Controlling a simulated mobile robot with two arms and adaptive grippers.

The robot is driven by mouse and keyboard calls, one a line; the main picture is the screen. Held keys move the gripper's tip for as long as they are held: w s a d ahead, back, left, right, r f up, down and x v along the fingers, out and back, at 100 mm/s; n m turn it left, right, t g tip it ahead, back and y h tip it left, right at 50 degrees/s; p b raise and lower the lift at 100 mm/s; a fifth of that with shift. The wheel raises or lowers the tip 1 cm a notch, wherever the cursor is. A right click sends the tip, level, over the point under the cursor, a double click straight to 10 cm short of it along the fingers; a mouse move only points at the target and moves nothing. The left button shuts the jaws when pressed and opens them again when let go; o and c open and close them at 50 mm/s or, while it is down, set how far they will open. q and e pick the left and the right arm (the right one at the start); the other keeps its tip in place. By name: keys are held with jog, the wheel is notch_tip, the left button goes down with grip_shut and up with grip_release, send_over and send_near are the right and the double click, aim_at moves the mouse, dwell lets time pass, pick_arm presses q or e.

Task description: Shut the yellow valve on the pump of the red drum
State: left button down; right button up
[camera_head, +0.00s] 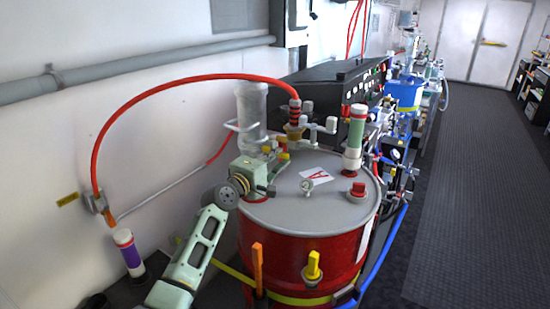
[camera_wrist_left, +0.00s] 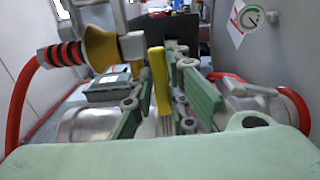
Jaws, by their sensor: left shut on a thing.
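The red drum (camera_head: 290,232) stands upright in the middle of the head view under a grey lid. The pump, with a pale grey cylinder (camera_head: 252,108), rises at the lid's back left. My left gripper (camera_head: 277,163) reaches in over the left of the lid to the pump's fittings. The yellow valve (camera_head: 284,156) shows just beyond it, small and partly hidden. In the left wrist view the valve's yellow handle (camera_wrist_left: 159,80) stands upright between the green fingers, which are shut on it. My right gripper is not in view.
A red hose (camera_head: 180,80) arches from the wall to the pump's brass fitting (camera_head: 294,131). A green-and-white cylinder (camera_head: 355,133) and a red cap (camera_head: 357,192) stand on the lid's right. A black control box (camera_head: 340,90) lies behind. The floor aisle (camera_head: 470,190) at right is clear.

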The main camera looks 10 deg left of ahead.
pick_arm(q)
jog(key=c, duration=2)
grip_release()
jog(key=shift+a, duration=0.1)
jog(key=v, duration=1.2)
